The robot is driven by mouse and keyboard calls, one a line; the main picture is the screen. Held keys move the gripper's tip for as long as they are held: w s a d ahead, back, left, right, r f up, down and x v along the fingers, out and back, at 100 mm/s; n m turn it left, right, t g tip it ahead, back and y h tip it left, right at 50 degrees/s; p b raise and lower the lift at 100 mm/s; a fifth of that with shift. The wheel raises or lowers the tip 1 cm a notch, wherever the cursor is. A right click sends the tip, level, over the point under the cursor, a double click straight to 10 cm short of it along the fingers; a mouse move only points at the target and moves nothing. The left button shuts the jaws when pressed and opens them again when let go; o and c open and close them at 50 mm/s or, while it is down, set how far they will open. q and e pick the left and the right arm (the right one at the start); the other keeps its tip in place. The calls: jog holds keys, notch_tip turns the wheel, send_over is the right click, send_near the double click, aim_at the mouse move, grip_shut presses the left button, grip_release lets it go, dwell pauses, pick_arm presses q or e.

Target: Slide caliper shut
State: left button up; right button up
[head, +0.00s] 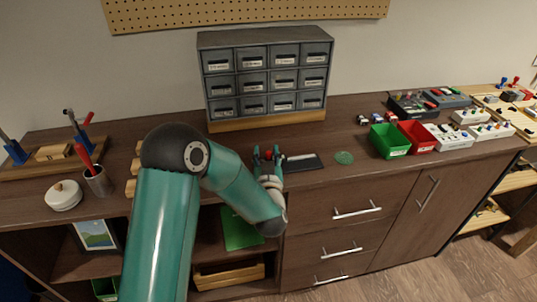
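My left gripper (266,154) is at the front of the bench top, at the left end of a dark flat mat (305,166). Its two dark fingertips look apart, with a small red spot between them that I cannot make out. A thin pale strip, perhaps the caliper (301,157), lies along the far side of the mat, just right of the fingers. Its jaws are too small to read, and its left end is close to or behind the gripper. My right gripper is not in view.
A grey drawer cabinet (267,76) stands behind the mat. A green round pad (344,158), a green bin (389,141) and a red bin (417,136) are to the right.

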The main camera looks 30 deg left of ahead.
pick_arm(q)
jog(key=shift+d, duration=0.1)
jog(key=shift+s+d, duration=0.3)
jog(key=v, duration=1.1)
jog(key=shift+f, duration=0.1)
